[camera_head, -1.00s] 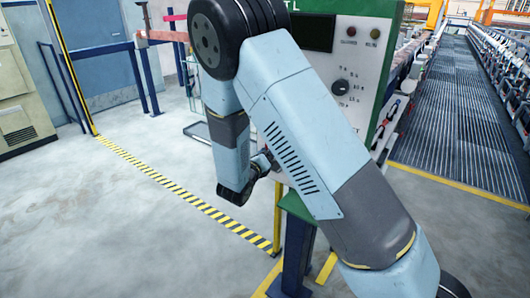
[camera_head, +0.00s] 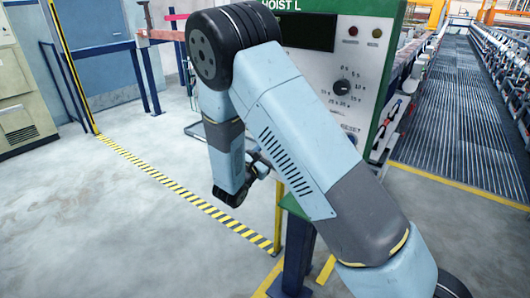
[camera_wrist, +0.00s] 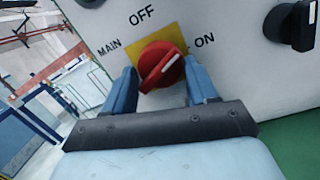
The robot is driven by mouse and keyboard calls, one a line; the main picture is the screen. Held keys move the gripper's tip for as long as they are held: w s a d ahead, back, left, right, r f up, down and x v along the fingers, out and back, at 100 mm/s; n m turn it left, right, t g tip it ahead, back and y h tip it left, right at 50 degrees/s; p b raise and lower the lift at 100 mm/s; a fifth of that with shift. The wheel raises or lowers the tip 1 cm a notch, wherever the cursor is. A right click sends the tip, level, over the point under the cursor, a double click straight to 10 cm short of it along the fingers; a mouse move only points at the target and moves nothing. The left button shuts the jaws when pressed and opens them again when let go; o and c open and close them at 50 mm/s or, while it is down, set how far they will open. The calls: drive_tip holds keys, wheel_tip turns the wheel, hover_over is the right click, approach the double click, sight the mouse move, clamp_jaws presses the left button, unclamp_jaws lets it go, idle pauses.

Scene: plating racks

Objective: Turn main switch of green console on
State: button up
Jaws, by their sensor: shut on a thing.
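The green console (camera_head: 391,75) has a white front panel and stands behind my arm in the head view. Its main switch (camera_wrist: 163,66) is a red round knob on a yellow plate in the wrist view, labelled MAIN, OFF and ON. The white mark on the knob points to the upper right, between OFF and ON. My gripper (camera_wrist: 160,72) has its two blue fingers on opposite sides of the knob and is shut on it. In the head view my arm hides the switch and most of the gripper.
A black knob (camera_wrist: 292,24) sits on the panel right of the switch; a black dial (camera_head: 342,87) shows higher up. A blue railing (camera_head: 100,50) stands at the left. A grated walkway (camera_head: 455,110) runs at the right. The floor at left is clear.

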drive_tip(key=shift+d+m+h, duration=0.2)
drive_tip(key=shift+m+h, duration=0.1)
drive_tip(key=shift+m, duration=0.8)
drive_tip(key=shift+d+g, duration=0.1)
drive_tip(key=shift+g, duration=0.2)
drive_tip(key=o, duration=1)
drive_tip(key=shift+c, duration=0.2)
drive_tip(key=v, duration=1.4)
drive_tip(key=shift+f, duration=0.2)
drive_tip(key=shift+w, duration=0.1)
